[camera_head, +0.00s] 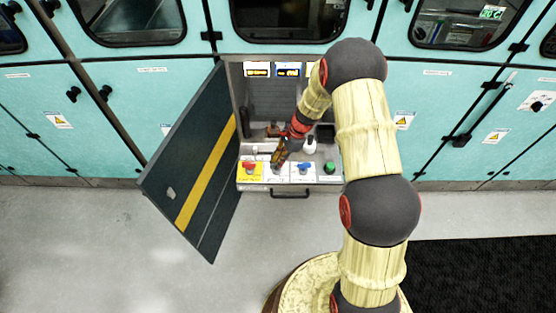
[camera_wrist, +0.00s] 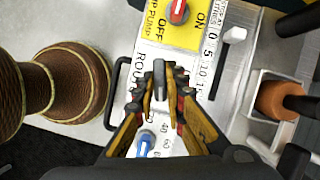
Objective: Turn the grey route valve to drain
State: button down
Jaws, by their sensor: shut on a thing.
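The grey route valve (camera_wrist: 159,72) shows in the wrist view as a narrow grey handle on a white plate, beside lettering that starts "ROU". The rest of the lettering is covered, so I cannot read which position the handle points at. My gripper (camera_wrist: 159,84) is shut on the handle, one finger on each side of it. In the head view my gripper (camera_head: 278,160) reaches down to the control panel (camera_head: 260,187) and hides most of the valve.
A red knob (camera_head: 250,166) on a yellow plate is left of the valve; a blue knob (camera_head: 304,168) and green button (camera_head: 329,168) are right. A dark cabinet door (camera_head: 195,160) stands open at left.

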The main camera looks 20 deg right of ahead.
jog(key=n, duration=0.2)
jog(key=n+g+p, duration=0.1)
jog(key=shift+w+r+n+g, duration=0.1)
jog(key=shift+w+n+g, duration=0.05)
jog(key=shift+n+g, duration=0.2)
jog(key=n+g+p, duration=0.1)
jog(key=n, duration=0.2)
jog(key=shift+w+a+n+h, duration=0.1)
jog(key=shift+n+h, duration=0.25)
jog(key=shift+h, duration=0.05)
jog(key=n+g+h, duration=0.1)
jog(key=n, duration=0.2)
jog(key=shift+n+p, duration=0.3)
jog(key=shift+p, duration=0.1)
jog(key=shift+w+a+n+g+h, duration=0.1)
jog(key=shift+n+g+h, duration=0.15)
jog(key=shift+n, duration=0.65)
jog(key=shift+a+n+g+h, duration=0.1)
jog(key=shift+n+h, duration=0.25)
jog(key=shift+n, duration=0.55)
jog(key=c, duration=1.9)
grip_release()
jog(key=shift+o, duration=0.3)
